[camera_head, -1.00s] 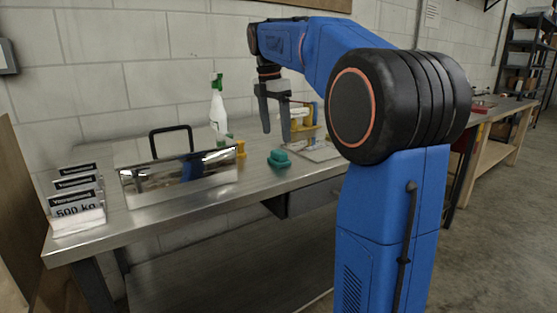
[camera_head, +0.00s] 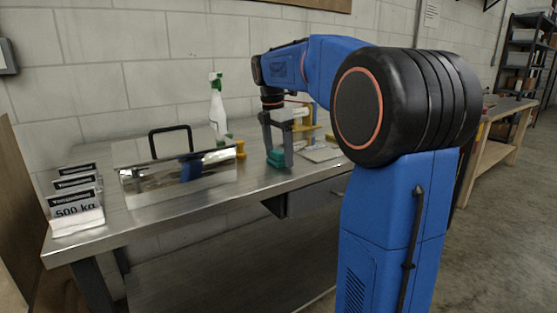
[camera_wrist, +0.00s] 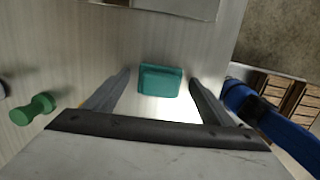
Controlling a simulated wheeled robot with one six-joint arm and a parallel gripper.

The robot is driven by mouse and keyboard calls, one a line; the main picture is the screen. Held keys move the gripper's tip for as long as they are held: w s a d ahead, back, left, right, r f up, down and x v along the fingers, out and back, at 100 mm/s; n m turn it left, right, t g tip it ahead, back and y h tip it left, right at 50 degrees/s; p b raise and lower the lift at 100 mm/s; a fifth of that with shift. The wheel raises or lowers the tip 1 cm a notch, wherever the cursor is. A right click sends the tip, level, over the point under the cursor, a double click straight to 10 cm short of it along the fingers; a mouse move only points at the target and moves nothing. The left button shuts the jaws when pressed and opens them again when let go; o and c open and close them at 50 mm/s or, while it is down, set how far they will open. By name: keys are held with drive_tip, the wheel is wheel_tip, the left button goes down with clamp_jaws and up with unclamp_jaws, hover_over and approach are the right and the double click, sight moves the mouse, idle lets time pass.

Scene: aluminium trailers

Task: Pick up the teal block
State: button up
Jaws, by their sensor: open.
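The teal block (camera_head: 276,158) sits on the metal workbench (camera_head: 215,196) near its front edge. In the head view my gripper (camera_head: 279,158) is lowered around it, and one finger partly hides the block. In the wrist view the block (camera_wrist: 159,80) lies between and slightly beyond the tips of my open gripper (camera_wrist: 160,76). Gaps show on both sides of it, so the fingers appear apart from the block. The gripper holds nothing.
A shiny metal box (camera_head: 180,178) with a black handle stands left of the block. A white spray bottle (camera_head: 217,108) stands behind. Labelled cards (camera_head: 76,212) are at the far left. A green object (camera_wrist: 32,109) lies left in the wrist view. A flat plate (camera_head: 321,152) lies right.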

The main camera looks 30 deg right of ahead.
sight(279, 151)
drive_tip(key=c, duration=1.2)
wheel_tip(279, 151, up, 10)
drive_tip(key=o, duration=0.6)
drive_tip(key=shift+c, duration=0.2)
drive_tip(key=c, duration=0.4)
